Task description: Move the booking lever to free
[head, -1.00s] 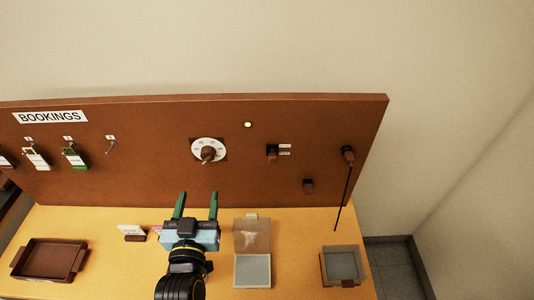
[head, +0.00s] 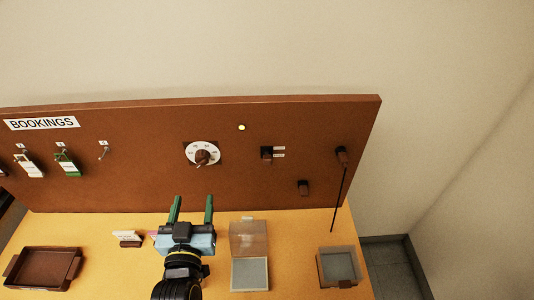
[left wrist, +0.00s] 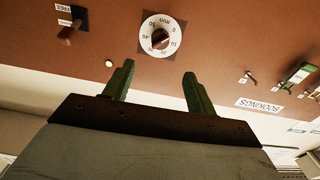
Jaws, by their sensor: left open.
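The booking lever (head: 267,154) is a small dark brown knob on the brown upright board, right of the round dial. Two small white labels (head: 279,152) sit beside it. In the left wrist view, which is turned over, the lever (left wrist: 68,33) is at the upper left, with a label reading FREE next to it. My left gripper (head: 191,200) is open and empty, with its two green fingers pointing toward the board below the dial. In the left wrist view the fingers (left wrist: 158,70) are apart with nothing between them. My right gripper is not in view.
The board carries a white dial (head: 202,154), a small light (head: 241,128), another brown knob (head: 303,188) and a knob with a hanging rod (head: 339,190). Tagged hooks hang at left. A brown tray (head: 44,268) and a clear-lidded box (head: 249,274) stand on the yellow table.

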